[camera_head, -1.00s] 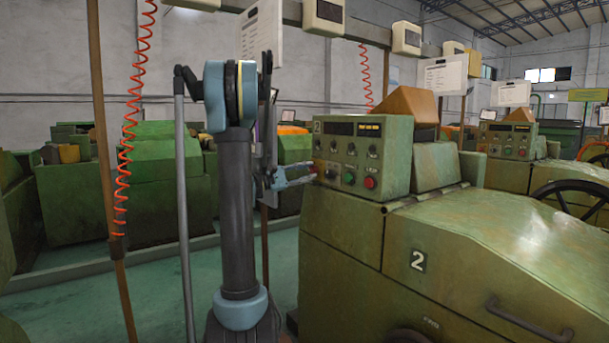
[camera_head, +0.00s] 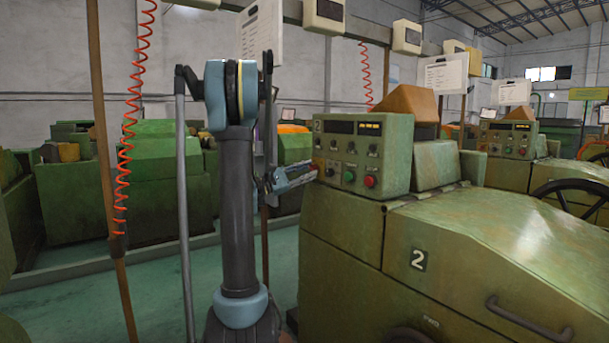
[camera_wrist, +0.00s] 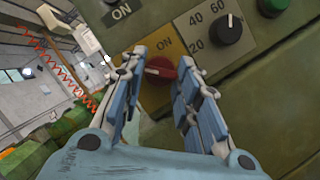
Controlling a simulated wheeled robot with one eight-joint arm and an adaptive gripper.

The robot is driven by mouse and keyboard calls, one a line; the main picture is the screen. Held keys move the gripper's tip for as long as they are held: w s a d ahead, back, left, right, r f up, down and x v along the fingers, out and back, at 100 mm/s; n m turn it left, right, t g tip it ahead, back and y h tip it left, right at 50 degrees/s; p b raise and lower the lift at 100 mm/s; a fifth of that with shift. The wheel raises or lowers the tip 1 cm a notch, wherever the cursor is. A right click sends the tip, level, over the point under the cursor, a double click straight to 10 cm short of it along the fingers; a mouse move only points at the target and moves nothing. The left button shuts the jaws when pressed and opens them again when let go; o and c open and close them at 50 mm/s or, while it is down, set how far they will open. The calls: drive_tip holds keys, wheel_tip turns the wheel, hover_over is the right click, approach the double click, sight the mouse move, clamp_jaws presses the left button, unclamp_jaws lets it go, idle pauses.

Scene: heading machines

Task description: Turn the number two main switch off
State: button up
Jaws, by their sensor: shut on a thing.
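The number two machine's control box (camera_head: 395,165) stands right of my arm in the head view. The main switch is a red knob (camera_wrist: 160,72) on an orange-yellow plate, with "ON" printed above it in the wrist view. My gripper (camera_wrist: 163,62) is shut on this red knob, one finger on each side. The knob's bar lies roughly crosswise in the wrist picture; its lower part and any other label are hidden. In the head view my gripper (camera_head: 314,171) reaches the box's left edge, its fingers sloping up to the right and covering much of the switch.
A black dial (camera_wrist: 231,28) marked 20, 40, 60 sits right of the switch. A green button (camera_head: 349,177) and a red button (camera_head: 370,181) are on the same panel. A red coiled cable (camera_head: 131,120) and brown pole hang left of my arm.

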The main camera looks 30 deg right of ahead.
drive_tip(key=o, duration=1.1)
drive_tip(key=shift+c, duration=0.2)
drive_tip(key=v, duration=1.2)
drive_tip(key=shift+s, duration=0.1)
drive_tip(key=s+a+f+m+t+y, duration=0.1)
drive_tip(key=s+a+f+t+y, duration=0.1)
drive_tip(key=s+a+f+y, duration=0.35)
drive_tip(key=s+a+f+m+t+y, duration=0.1)
drive_tip(key=s+a+f+t+y, duration=0.2)
drive_tip(key=s+f+y, duration=0.35)
drive_tip(key=s+a+f+m+y, duration=0.2)
drive_tip(key=s+a+f+y, duration=0.2)
drive_tip(key=a, duration=0.6)
drive_tip(key=s+a+f+m+t+y, duration=0.1)
drive_tip(key=s+a+f+y, duration=0.3)
drive_tip(key=s+a+f, duration=0.5)
drive_tip(key=shift+s+a+f+m+t+y, duration=0.35)
drive_tip(key=shift+s+a+m, duration=0.3)
drive_tip(key=shift+a, duration=0.4)
